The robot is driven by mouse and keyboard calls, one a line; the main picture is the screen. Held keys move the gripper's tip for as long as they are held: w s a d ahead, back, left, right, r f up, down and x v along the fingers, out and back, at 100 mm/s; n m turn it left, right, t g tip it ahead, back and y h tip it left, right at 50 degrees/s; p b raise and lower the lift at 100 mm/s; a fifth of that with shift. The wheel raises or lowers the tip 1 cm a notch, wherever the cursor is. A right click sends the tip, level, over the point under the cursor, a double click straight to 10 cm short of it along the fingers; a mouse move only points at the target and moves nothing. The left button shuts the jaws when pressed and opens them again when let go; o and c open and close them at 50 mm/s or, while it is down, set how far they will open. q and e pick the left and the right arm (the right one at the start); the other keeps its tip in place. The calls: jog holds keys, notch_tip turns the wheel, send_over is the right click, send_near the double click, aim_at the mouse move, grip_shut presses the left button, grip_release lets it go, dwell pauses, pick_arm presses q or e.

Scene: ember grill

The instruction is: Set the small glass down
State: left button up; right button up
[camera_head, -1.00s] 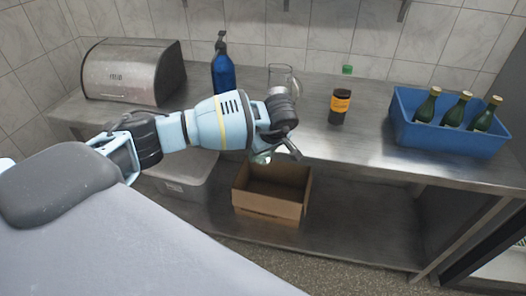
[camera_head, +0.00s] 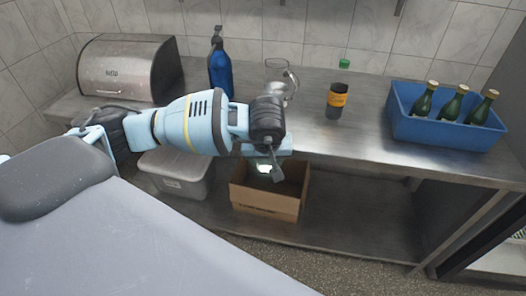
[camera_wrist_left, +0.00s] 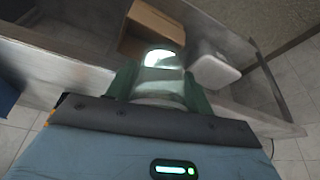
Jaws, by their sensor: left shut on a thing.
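My left gripper (camera_head: 265,170) is shut on the small glass (camera_head: 264,168), which is mostly hidden by the gripper and wrist in the head view. In the left wrist view the clear glass (camera_wrist_left: 163,85) sits between the two fingers of the gripper (camera_wrist_left: 160,88), with a bright glint on it. The gripper points down in front of the steel counter's (camera_head: 390,150) front edge. In the head view it overlaps the open cardboard box (camera_head: 265,202) on the lower shelf. My right gripper is not in view.
On the counter are a bread bin (camera_head: 128,68), a blue spray bottle (camera_head: 220,75), a glass jug (camera_head: 278,80), a dark bottle with an orange label (camera_head: 337,100), and a blue crate (camera_head: 445,130) of green bottles. A lidded bin (camera_head: 180,182) stands left of the box. The right of the lower shelf (camera_head: 350,220) is clear.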

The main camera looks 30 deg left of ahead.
pick_arm(q)
jog(key=s+d+r+m+t+h, duration=0.1)
jog(key=s+d+r+m+h, duration=0.1)
jog(key=s+m, duration=0.4)
jog(key=s+d+r, duration=0.1)
jog(key=s+d, duration=0.1)
jog(key=s, duration=0.1)
jog(key=shift+s, duration=0.1)
